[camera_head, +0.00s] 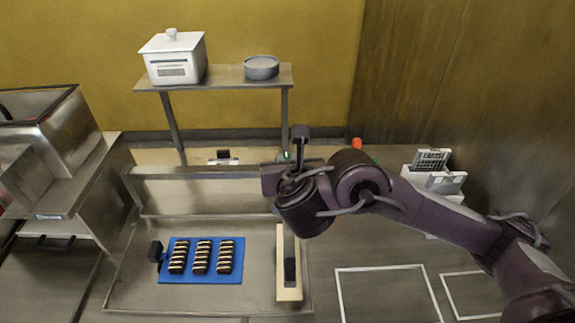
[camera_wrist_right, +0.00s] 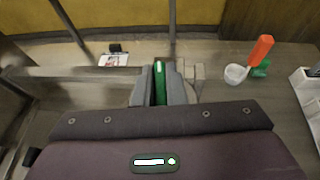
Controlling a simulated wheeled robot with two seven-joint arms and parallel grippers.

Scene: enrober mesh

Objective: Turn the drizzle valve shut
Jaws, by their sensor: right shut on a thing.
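My right gripper (camera_head: 286,165) reaches in from the right, over the back edge of the metal work surface below the shelf. In the right wrist view, its fingers (camera_wrist_right: 161,90) are shut on a narrow green handle (camera_wrist_right: 159,80), which looks like the drizzle valve's lever. The handle stands upright between the fingers, along the view. In the head view only a small green spot of it shows, and my wrist hides the valve body. I cannot tell how far the valve is turned. My left gripper is in neither view.
A shelf (camera_head: 225,78) holds a white lidded box (camera_head: 173,60) and a grey bowl (camera_head: 261,68). An orange-handled tool (camera_wrist_right: 261,50) and a white rack (camera_wrist_right: 306,90) stand at right.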

